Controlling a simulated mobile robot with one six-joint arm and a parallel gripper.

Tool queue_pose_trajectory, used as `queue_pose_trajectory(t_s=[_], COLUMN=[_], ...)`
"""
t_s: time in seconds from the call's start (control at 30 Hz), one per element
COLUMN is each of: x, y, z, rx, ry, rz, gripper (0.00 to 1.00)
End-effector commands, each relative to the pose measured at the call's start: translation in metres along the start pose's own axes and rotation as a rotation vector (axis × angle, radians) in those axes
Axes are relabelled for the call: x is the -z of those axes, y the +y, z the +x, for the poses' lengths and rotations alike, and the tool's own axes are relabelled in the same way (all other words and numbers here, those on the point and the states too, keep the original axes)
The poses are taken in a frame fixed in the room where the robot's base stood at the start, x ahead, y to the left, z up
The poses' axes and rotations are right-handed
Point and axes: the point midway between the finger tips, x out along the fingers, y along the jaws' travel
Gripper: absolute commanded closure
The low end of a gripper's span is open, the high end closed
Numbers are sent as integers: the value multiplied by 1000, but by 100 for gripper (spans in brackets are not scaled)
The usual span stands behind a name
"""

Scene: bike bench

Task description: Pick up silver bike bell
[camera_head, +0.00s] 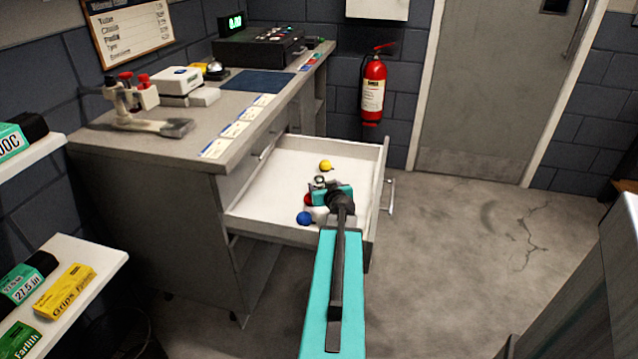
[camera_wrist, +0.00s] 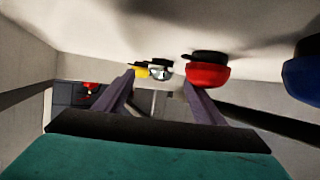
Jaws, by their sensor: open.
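The silver bike bell (camera_wrist: 160,71) shows in the wrist view, between and beyond my fingertips, with a dark part attached. In the head view a small silvery shape, likely this bell (camera_head: 319,181), lies in the open drawer (camera_head: 278,165) just beyond my gripper. My gripper (camera_wrist: 159,82) is open and empty, low inside the drawer; it also shows in the head view (camera_head: 322,190). The fingers point towards the silver bell and stay apart from it. My gripper and wrist partly cover this area in the head view.
A yellow bell (camera_head: 325,165) lies just past the silver one. A red bell (camera_wrist: 207,75), partly hidden in the head view, and a blue bell (camera_head: 305,218) lie nearer. The drawer walls and handle (camera_head: 388,196) bound the space. The drawer's left floor is clear.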

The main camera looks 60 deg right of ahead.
Motion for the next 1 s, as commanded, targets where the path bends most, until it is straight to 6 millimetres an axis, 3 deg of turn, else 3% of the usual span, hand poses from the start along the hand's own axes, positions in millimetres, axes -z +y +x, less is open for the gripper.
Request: queue_pose_trajectory(t_s=[0.27,0.8,1.0], x=[0,-3,-4], y=[0,0,0], z=[8,49,53], rx=[-1,-1,-1], ry=[-1,-2,-3], rz=[0,-1,-2], gripper=[37,37,37])
